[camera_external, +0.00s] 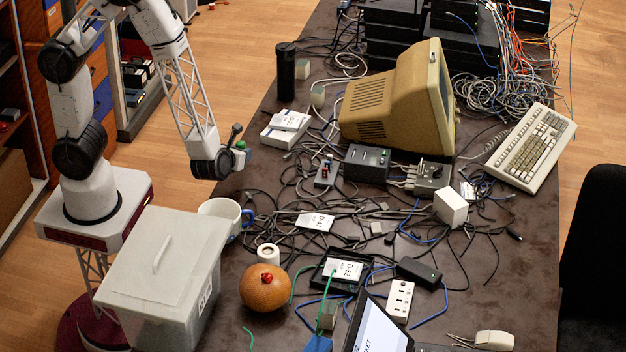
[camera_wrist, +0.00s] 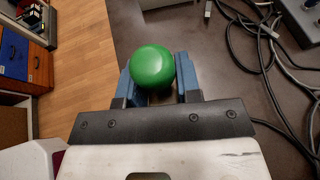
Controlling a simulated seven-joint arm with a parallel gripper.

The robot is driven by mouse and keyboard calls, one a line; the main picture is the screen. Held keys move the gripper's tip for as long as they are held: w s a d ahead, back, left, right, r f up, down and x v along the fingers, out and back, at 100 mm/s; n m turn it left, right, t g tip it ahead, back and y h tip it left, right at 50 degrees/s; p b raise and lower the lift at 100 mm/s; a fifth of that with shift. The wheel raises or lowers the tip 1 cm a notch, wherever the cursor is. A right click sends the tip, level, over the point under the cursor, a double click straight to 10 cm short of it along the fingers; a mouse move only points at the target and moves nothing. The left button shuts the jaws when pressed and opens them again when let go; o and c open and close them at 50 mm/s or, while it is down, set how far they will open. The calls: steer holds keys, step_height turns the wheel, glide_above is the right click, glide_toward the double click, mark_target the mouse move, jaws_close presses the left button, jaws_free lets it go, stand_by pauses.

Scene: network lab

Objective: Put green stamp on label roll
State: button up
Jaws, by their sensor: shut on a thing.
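The green stamp (camera_wrist: 152,66) shows as a rounded green knob between the blue fingers of my gripper (camera_wrist: 156,84) in the wrist view. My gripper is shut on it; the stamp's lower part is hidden. In the external view my gripper (camera_external: 238,153) is small, above the table's left edge, with a bit of green at its tip. The label roll (camera_external: 268,254) is a short white roll with a dark centre, upright on the table. It stands between the white mug and the orange ball, well in front of my gripper, and is not visible in the wrist view.
The white mug (camera_external: 224,212) and orange ball (camera_external: 264,288) flank the label roll. A lidded grey bin (camera_external: 165,265) stands at left. Tangled cables (camera_external: 300,205) cover the table's middle. A beige monitor (camera_external: 395,100) and black cylinder (camera_external: 286,72) stand farther back.

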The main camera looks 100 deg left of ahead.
mark_target(240, 143)
step_height(240, 143, up, 11)
steer(key=shift+f, duration=0.1)
steer(key=shift+s+f+n+g, duration=0.2)
steer(key=shift+s+n+g, duration=0.05)
steer(key=shift+n+g, duration=0.05)
steer(key=s+d+f+n+g+h, duration=0.4)
steer(key=s+d+f+n+g, duration=0.15)
steer(key=s+n+g, duration=0.5)
steer(key=d+n+g+h, duration=0.5)
steer(key=d+n+h, duration=0.5)
steer(key=d, duration=0.1)
steer(key=w+d+r+n+t+h, duration=0.3)
steer(key=w+d+n+t+h, duration=0.35)
steer(key=d+n, duration=0.2)
steer(key=w+d+r+n+t+h, duration=0.3)
steer(key=w+d+n+t+h, duration=0.35)
steer(key=w+n, duration=0.2)
steer(key=shift+n+y, duration=0.25)
steer(key=shift+y, duration=0.05)
steer(key=shift+s+d+f, duration=0.1)
steer(key=shift+d+f, duration=0.05)
steer(key=shift+f, duration=0.7)
steer(key=shift+s+d+f, duration=0.1)
steer(key=shift+f, duration=0.8)
steer(key=shift+s+d+f, duration=0.1)
steer(key=shift+d+f, duration=0.05)
steer(key=shift+f, duration=0.7)
steer(key=shift+w, duration=0.15)
